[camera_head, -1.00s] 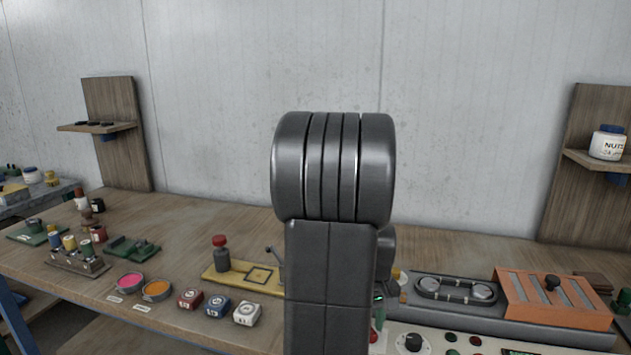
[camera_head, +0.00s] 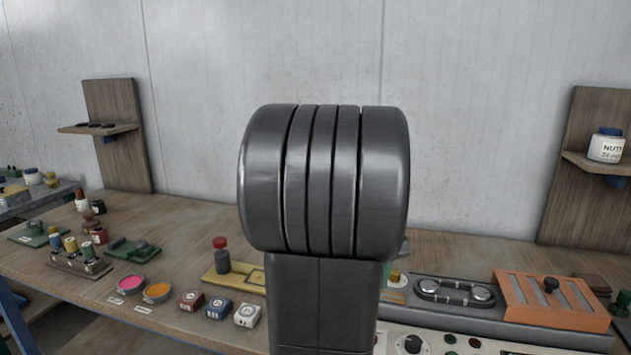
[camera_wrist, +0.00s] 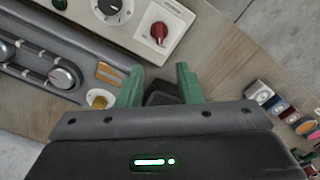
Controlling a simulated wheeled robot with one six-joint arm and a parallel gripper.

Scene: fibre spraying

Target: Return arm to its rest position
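My gripper (camera_wrist: 157,78) shows in the wrist view with its two green fingers apart. A dark shape shows between the fingers; I cannot tell what it is, and nothing is visibly clamped. The gripper is over the workbench (camera_wrist: 215,50), near a control panel. In the head view my grey arm fills the middle and hides part of the workbench (camera_head: 190,258); the gripper itself is hidden there.
The control panel (camera_wrist: 136,22) has knobs and a red switch. An orange box (camera_head: 551,300) stands right. Small dice-like blocks (camera_head: 218,307), paint dishes (camera_head: 131,284) and a yellow plate (camera_head: 235,281) lie left. Wooden shelves (camera_head: 120,150) stand behind.

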